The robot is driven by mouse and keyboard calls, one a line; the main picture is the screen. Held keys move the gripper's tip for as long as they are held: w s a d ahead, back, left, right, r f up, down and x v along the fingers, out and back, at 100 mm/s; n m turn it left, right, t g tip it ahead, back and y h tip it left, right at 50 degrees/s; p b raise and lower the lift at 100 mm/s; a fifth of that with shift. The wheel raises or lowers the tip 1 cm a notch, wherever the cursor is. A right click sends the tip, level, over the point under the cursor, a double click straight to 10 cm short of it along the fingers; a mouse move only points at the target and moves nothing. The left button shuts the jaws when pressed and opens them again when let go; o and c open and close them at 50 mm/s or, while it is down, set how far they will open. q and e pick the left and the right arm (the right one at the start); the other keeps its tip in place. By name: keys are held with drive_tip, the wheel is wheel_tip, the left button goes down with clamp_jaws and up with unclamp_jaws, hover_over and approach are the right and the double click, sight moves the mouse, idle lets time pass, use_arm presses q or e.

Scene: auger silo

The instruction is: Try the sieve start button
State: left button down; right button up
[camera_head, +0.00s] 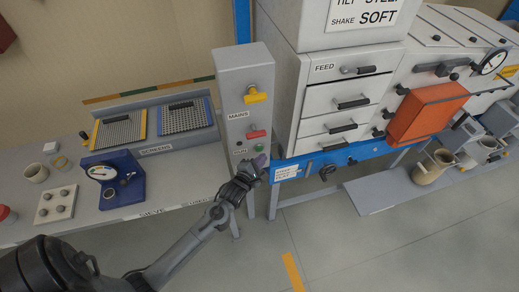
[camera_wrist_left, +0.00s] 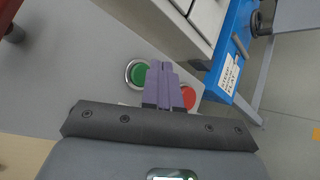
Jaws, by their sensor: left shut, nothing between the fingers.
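The grey control post (camera_head: 236,90) carries a yellow handle (camera_head: 256,95) by the MAINS label, a red switch (camera_head: 257,134) below it and a RUN label (camera_head: 240,153). A round green button (camera_head: 260,147) sits near the RUN label, just above my left gripper (camera_head: 262,160). In the left wrist view the green button (camera_wrist_left: 136,74) is left of the purple fingers (camera_wrist_left: 165,68) and a red button (camera_wrist_left: 188,97) is right of them. The fingers are shut and empty and partly cover both buttons. I cannot tell whether they touch the panel. My right gripper is not in view.
A bench (camera_head: 165,186) on the left holds screens (camera_head: 119,129), a blue gauge stand (camera_head: 121,182) and a cup (camera_head: 35,173). Right of the post stand a drawer cabinet (camera_head: 310,100) and an orange box (camera_head: 425,112). The floor in front is clear.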

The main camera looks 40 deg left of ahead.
use_arm(q)
drive_tip(key=shift+s+d+p, duration=0.4)
drive_tip(key=shift+s+d, duration=0.2)
drive_tip(key=shift+d, duration=0.35)
drive_tip(key=shift+s+d+p, duration=0.35)
drive_tip(key=shift+s+d, duration=0.2)
drive_tip(key=shift+d, duration=0.4)
